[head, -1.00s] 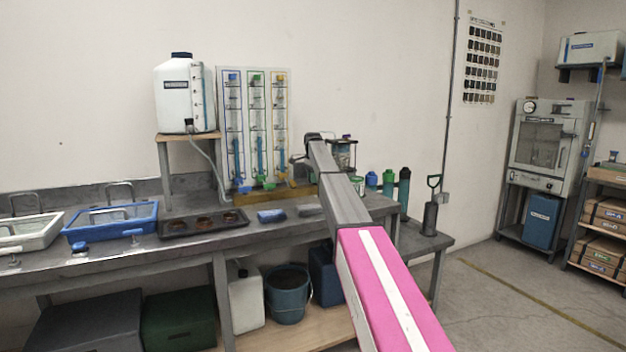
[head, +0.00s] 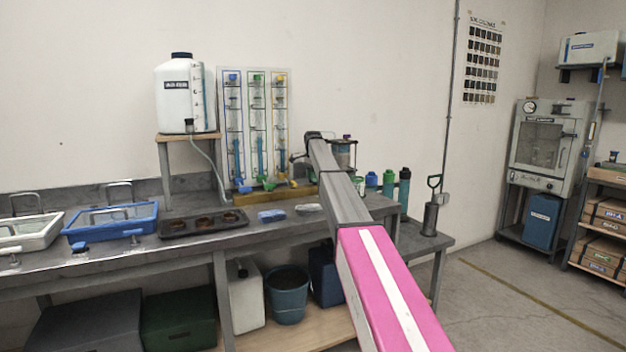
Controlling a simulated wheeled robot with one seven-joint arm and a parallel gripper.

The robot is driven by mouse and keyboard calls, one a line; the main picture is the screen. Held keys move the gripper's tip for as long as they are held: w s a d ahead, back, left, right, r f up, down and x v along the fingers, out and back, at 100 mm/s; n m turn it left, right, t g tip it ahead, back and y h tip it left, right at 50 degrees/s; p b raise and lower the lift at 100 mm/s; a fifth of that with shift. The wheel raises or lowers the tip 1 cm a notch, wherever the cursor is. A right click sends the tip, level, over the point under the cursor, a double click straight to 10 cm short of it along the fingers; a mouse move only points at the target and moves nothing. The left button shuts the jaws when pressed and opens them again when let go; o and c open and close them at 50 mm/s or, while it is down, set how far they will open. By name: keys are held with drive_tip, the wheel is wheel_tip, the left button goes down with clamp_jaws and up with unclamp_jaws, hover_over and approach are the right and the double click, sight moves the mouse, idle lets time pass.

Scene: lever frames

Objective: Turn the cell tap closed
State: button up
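My arm reaches from the lower right up to the back of the bench. Its dark end, with my gripper (head: 297,158), is small and partly hidden by my own arm, so I cannot make out the fingers. Just right of it stands a clear cylindrical cell (head: 343,153) with a dark frame, partly behind my arm. To the left, a white panel (head: 222,110) carries three upright tubes with blue, green and yellow fittings at top and bottom. I cannot tell which fitting is the cell tap, its handle position, or whether my gripper touches it.
A white tank (head: 182,95) stands on a wooden shelf, a hose running down from it. Left on the bench (head: 225,238) are a blue tray (head: 75,238) and a dark tray (head: 165,233). Blue and green bottles (head: 388,183) stand right of my arm. Floor at right is clear.

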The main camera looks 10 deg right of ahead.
wheel_tip(320, 180, up, 10)
idle(0.4)
